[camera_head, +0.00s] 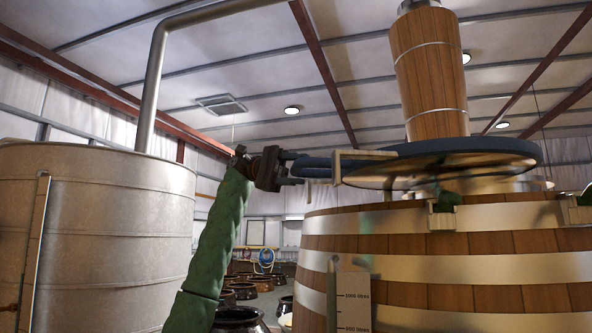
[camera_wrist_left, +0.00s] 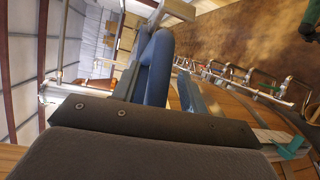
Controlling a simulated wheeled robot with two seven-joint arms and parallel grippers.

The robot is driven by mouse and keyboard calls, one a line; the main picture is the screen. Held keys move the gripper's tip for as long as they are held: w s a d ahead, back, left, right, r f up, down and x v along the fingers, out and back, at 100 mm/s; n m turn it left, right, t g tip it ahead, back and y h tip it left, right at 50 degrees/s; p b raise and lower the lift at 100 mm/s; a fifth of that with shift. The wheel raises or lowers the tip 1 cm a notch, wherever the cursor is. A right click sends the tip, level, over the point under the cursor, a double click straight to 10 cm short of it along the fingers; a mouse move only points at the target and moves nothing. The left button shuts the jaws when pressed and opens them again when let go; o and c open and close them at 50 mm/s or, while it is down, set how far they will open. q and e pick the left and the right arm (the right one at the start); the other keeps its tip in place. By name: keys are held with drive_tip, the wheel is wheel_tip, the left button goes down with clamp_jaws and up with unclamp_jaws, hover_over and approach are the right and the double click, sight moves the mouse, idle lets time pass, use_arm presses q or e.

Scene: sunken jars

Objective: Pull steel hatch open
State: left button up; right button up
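The round steel hatch (camera_head: 400,172) has a thick blue rim and a brown, shiny underside. In the head view it stands raised above the top of the wooden vat (camera_head: 430,260), and its underside shows. A blue handle (camera_head: 318,172) sticks out from its left side beside a pale bracket (camera_head: 345,163). My left gripper (camera_head: 300,170) is at this handle, its fingers around it. In the left wrist view the blue curved handle (camera_wrist_left: 157,68) passes between the fingers, which look closed on it. The fingertips are partly hidden. My right gripper is not in view.
A large grey metal tank (camera_head: 110,240) with a bent pipe stands at the left. A wooden column (camera_head: 428,70) rises behind the hatch. Pale clamps with green parts (camera_head: 443,215) sit along the vat's rim. Dark jars (camera_head: 262,281) stand on the floor behind my left arm.

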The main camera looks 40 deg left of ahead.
use_arm(q)
drive_tip(key=shift+s+r, duration=0.1)
drive_tip(key=shift+a, duration=0.25)
drive_tip(key=a+b, duration=0.1)
drive_tip(key=a, duration=0.6)
drive_tip(key=shift+w+a+r+b, duration=0.15)
drive_tip(key=shift+w+r+b, duration=0.15)
drive_tip(key=shift+r+b, duration=0.15)
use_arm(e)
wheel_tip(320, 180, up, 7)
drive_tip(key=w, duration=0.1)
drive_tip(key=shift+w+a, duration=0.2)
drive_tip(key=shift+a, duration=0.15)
